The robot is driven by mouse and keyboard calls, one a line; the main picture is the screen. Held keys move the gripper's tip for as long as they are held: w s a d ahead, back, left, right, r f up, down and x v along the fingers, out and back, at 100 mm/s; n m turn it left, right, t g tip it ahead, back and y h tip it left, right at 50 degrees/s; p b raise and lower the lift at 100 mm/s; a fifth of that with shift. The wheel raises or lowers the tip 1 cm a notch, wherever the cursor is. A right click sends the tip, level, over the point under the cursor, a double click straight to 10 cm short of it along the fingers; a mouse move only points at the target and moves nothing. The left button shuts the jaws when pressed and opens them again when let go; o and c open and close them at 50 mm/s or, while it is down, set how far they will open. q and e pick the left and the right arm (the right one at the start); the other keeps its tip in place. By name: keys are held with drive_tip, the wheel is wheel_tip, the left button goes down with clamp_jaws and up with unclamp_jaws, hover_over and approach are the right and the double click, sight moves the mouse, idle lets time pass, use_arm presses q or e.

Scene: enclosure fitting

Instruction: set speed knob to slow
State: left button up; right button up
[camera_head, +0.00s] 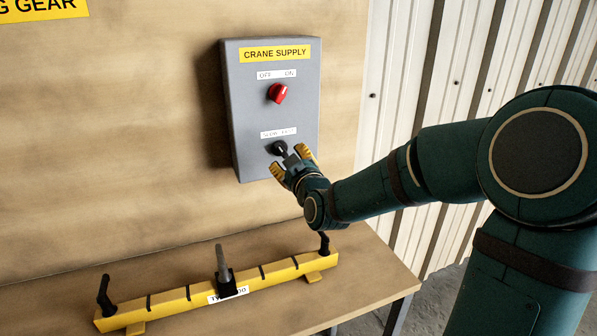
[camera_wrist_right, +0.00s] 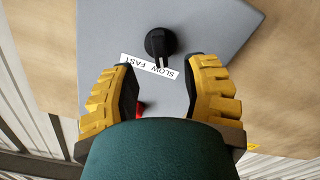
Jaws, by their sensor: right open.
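The black speed knob (camera_head: 279,148) is on the lower part of the grey crane supply box (camera_head: 238,110), below a white label (camera_head: 278,134). In the right wrist view the knob (camera_wrist_right: 160,43) shows above the inverted SLOW/FAST label (camera_wrist_right: 150,67). Its pale pointer mark faces the label, nearer the word SLOW than FAST. My right gripper (camera_head: 290,161) is open, with its yellow fingers just in front of the knob. In the wrist view the fingers (camera_wrist_right: 160,72) are spread wide, with nothing between them. My left gripper is not in view.
A red OFF/ON knob (camera_head: 277,93) is higher on the box. A yellow lifting beam (camera_head: 185,300) with black-handled fittings lies on the wooden bench (camera_head: 370,262) below. A white corrugated wall (camera_head: 395,80) is on the right.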

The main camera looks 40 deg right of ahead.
drive_tip(key=v, duration=0.6)
drive_tip(key=shift+s, duration=0.25)
idle(0.3)
